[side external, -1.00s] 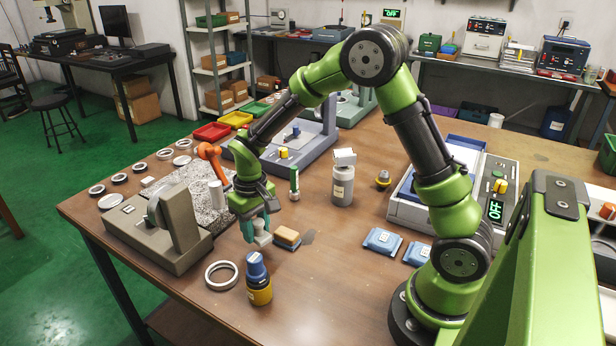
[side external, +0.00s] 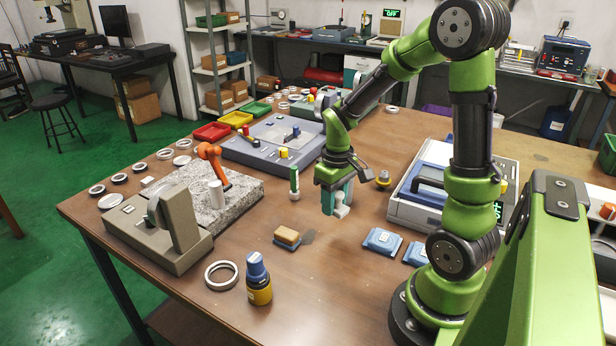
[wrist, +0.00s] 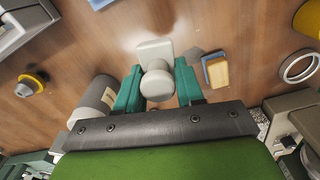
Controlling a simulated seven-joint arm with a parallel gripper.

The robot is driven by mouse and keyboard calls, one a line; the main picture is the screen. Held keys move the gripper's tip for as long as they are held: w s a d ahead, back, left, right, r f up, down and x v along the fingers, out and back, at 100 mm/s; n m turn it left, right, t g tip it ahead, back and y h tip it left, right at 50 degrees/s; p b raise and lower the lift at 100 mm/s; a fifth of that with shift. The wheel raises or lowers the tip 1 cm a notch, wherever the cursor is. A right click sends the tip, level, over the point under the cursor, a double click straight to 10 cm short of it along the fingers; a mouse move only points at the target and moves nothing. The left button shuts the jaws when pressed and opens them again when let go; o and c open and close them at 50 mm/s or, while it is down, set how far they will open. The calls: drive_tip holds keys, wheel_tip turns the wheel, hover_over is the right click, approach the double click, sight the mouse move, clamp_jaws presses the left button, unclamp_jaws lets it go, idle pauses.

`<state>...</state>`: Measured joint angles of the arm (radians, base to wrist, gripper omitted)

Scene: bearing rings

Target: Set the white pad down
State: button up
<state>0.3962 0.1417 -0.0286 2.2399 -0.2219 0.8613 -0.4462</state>
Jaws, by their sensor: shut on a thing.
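The white pad (wrist: 154,50), a square plate with a round knob, is in my gripper (wrist: 158,84). The teal fingers are closed on either side of the knob in the wrist view. In the side external view my gripper (side external: 337,197) hangs over the right-middle of the wooden table, with the pale pad (side external: 341,211) at its tip. The pad appears above the tabletop, but I cannot tell its exact height.
Blue packets (side external: 382,242) lie to the right. A blue-capped bottle (side external: 258,278) and a ring (side external: 221,275) are nearer the front; bare wood lies between.

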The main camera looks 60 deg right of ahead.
sight(335, 236)
drive_tip(key=shift+s+d+r+n, duration=0.2)
drive_tip(key=shift+s+n, duration=0.15)
drive_tip(key=shift+n, duration=0.55)
drive_tip(key=shift+f, duration=0.4)
drive_tip(key=shift+n, duration=0.3)
wheel_tip(335, 236, down, 7)
drive_tip(key=shift+f, duration=0.2)
drive_tip(key=o, duration=1)
drive_tip(key=shift+f, duration=0.15)
drive_tip(key=shift+o, duration=0.2)
